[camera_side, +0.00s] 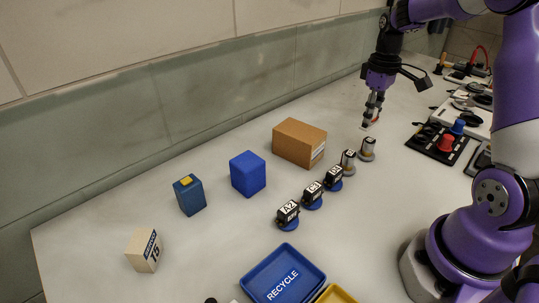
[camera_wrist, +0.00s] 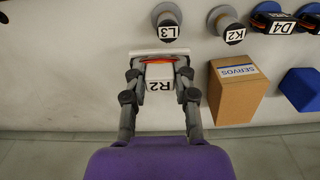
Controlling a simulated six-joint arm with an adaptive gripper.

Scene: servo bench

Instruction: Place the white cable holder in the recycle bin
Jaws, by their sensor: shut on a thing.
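The white cable holder (camera_wrist: 160,72) carries an R2 label and has an orange-red strip by its white base plate. It sits between the fingertips of my gripper (camera_wrist: 160,82), which is shut on it. In the side view my gripper (camera_side: 371,112) is at the back right, low over the bench, and only a small bit of the holder shows beneath it. I cannot tell whether the holder touches the bench. The recycle bin is a blue tray marked RECYCLE (camera_side: 287,258) at the front middle, far from my gripper, and looks empty.
A brown SERVOS box (camera_side: 299,143) and several small labelled cylinders (camera_side: 347,162) and servos (camera_side: 288,214) stand between my gripper and the bin. Blue blocks (camera_side: 248,174) stand left. A yellow tray (camera_side: 336,295) adjoins the bin. A black panel with knobs (camera_side: 437,143) lies right.

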